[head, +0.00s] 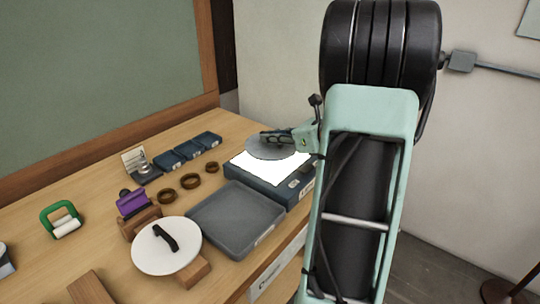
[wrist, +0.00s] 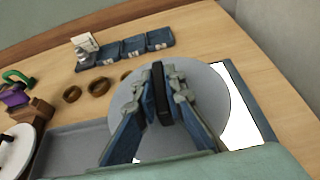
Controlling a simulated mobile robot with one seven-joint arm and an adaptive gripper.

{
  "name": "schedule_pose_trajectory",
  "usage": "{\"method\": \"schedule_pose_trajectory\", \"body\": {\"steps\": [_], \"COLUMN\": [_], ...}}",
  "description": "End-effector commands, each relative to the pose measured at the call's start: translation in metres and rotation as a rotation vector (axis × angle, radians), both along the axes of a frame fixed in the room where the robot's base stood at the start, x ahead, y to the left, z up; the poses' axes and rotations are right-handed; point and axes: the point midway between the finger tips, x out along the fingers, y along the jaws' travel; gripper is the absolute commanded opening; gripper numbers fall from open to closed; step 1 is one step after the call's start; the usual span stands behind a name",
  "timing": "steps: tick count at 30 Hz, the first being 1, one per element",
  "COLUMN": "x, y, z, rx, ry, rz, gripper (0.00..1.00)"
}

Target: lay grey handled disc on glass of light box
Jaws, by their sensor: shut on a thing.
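The grey handled disc (head: 268,149) is over the back part of the light box (head: 292,188). In the wrist view the disc (wrist: 211,93) spreads under my gripper (wrist: 162,92), whose fingers are shut on its dark upright handle (wrist: 157,75). In the head view my gripper (head: 277,137) is at the disc's top. The disc looks about level. It covers part of the bright white glass (head: 268,167), which also shows at the disc's right in the wrist view (wrist: 240,128). I cannot tell whether the disc touches the glass.
A grey tray (head: 236,218) adjoins the light box. A white disc with a black handle (head: 151,255) stands at the front. Brown rings (head: 190,181), small blue bins (head: 188,151), a purple item (head: 132,202) and a green-handled roller (head: 63,220) stand on the wooden table.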

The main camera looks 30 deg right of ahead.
Motion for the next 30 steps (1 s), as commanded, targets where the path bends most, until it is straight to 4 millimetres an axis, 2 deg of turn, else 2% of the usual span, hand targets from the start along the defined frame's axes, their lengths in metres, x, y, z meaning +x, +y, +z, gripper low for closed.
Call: {"method": "schedule_pose_trajectory", "body": {"steps": [1,8,15,29,30], "x": [0.003,0.010,0.012,0.012,0.012], "y": [-0.003,-0.009,-0.011,-0.011,-0.011], "z": [-0.006,-0.017,-0.047,-0.053,-0.052], "rx": [0.000,0.000,-0.001,-0.001,-0.001], "ry": [-0.002,-0.002,-0.002,-0.002,-0.001], "rz": [0.000,0.000,-0.001,-0.001,-0.001], "gripper": [0.00,0.00,0.00,0.00,0.13]}}
